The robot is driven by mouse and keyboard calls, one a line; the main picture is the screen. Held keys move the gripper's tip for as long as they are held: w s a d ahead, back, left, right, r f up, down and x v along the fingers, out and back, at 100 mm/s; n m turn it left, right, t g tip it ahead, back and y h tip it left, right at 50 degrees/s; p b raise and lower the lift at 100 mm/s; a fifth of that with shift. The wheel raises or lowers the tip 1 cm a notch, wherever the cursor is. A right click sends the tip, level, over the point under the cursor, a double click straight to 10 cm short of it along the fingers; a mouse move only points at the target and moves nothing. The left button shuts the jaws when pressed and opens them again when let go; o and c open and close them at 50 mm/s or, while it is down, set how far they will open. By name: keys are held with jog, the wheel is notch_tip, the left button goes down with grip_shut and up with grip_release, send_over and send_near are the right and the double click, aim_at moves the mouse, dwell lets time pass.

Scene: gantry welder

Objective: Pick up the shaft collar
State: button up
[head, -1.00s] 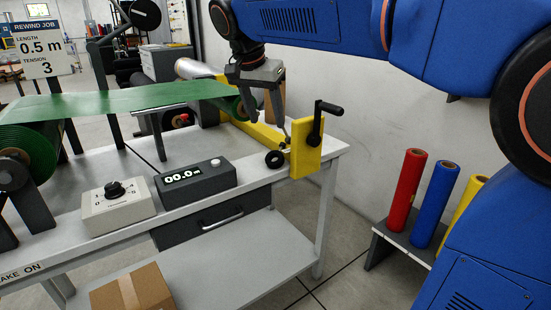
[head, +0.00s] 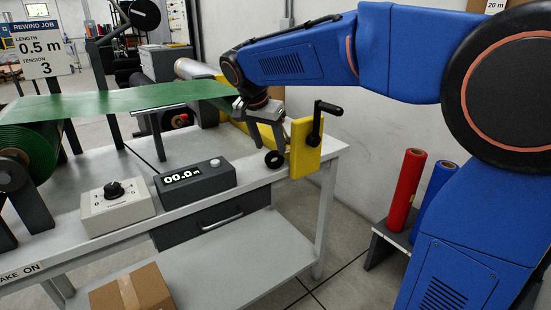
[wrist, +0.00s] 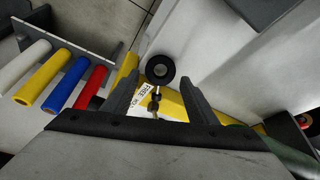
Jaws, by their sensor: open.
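The shaft collar (head: 274,159) is a small black ring at the table's near right corner, just left of the yellow crank bracket (head: 306,148). In the wrist view the collar (wrist: 160,69) is a dark round ring with a lighter centre, seen beyond and between the finger tips. My gripper (head: 262,134) is open and empty, pointing down just above the collar in the head view. Its two fingers (wrist: 160,82) stand apart in the wrist view. I cannot tell the exact gap between fingers and collar.
The bracket carries a black crank handle (head: 318,112). A green web (head: 120,101) runs left of my gripper. A black counter box (head: 195,183) and a grey dial box (head: 117,206) sit on the table's front. Red (head: 405,188) and blue tubes stand right.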

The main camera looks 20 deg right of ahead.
aim_at(273, 154)
jog(key=shift+x, duration=2.75)
jog(key=shift+w, duration=0.1)
jog(key=shift+c, duration=0.7)
jog(key=c, duration=0.9)
jog(key=shift+r, duration=0.1)
jog(key=s+a+r, duration=0.2)
jog(key=s+a, duration=0.1)
jog(key=s+a+r, duration=0.3)
jog(key=a, duration=0.1)
jog(key=s+a+r, duration=0.3)
jog(key=shift+s+a, duration=0.15)
jog(key=shift+s, duration=0.05)
